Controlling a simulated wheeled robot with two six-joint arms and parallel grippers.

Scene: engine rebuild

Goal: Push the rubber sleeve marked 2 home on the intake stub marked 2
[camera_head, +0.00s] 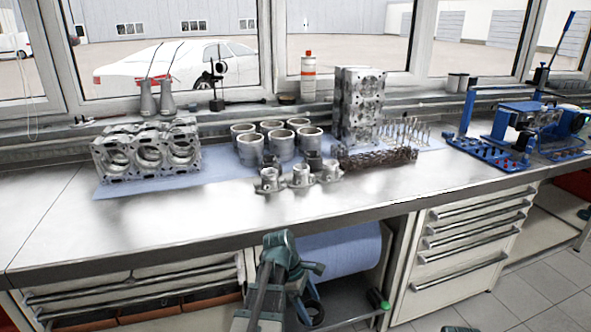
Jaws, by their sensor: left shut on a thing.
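Three small metal intake stubs with flanges stand in a row near the front middle of the bench: a left one (269,180), a middle one (301,175) and a right one (331,171). Their numbers are too small to read. Dark short cylinders (314,159) stand close behind them. My left gripper (304,304) is low in front of the bench, below its front edge and well apart from the stubs. It is shut on a dark ring-shaped piece (314,313), which looks like a rubber sleeve; no mark on it is readable. My right gripper is not in view.
On the bench (200,221) are an engine block (148,152), several cylinder liners (282,146), a tall metal block (359,106), a camshaft-like part (376,159) and a blue fixture (520,135). The front strip of bench is clear. A blue roll (342,259) hangs underneath.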

